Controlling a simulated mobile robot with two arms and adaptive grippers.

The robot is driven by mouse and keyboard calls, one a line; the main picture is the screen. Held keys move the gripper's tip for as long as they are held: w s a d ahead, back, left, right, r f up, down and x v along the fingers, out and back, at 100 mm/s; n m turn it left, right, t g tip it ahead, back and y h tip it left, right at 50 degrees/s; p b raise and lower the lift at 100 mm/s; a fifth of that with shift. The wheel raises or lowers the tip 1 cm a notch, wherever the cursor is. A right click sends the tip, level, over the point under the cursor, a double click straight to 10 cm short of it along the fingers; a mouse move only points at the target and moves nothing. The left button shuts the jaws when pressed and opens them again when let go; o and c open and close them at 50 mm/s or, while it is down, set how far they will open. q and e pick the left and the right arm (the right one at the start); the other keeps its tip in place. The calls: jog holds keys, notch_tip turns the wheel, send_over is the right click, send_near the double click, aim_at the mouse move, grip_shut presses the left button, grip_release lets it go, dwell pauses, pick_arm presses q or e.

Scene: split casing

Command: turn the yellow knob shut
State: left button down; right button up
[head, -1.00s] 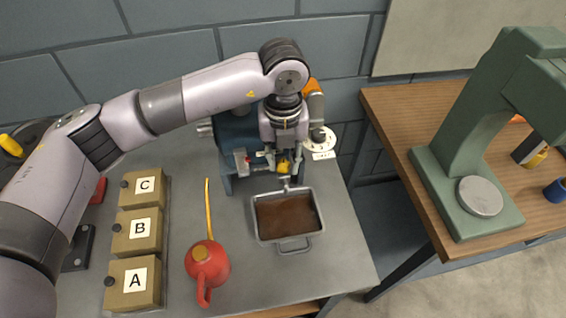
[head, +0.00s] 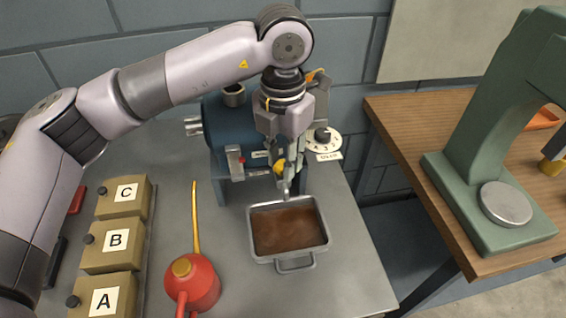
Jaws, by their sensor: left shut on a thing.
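The yellow knob (head: 279,168) is on the front of the blue machine (head: 222,130), low and above the tray, partly hidden by my fingers. My left gripper (head: 284,167) reaches down to it from above and is shut on it. The fingers look nearly edge-on, so how deep the grip is cannot be seen. A small grey spout (head: 286,189) shows just below the knob. My right gripper is not in view.
A grey tray of brown liquid (head: 254,248) stands under the spout. A red oil can (head: 200,283) and boxes marked A, B (head: 92,260) and C are left. A dial (head: 330,145) is right of the gripper. A green press (head: 463,190) stands on the wooden table.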

pick_arm(q)
jog(key=shift+m, duration=0.3)
jog(key=c, duration=1.3)
grip_release()
jog(key=shift+r, duration=0.1)
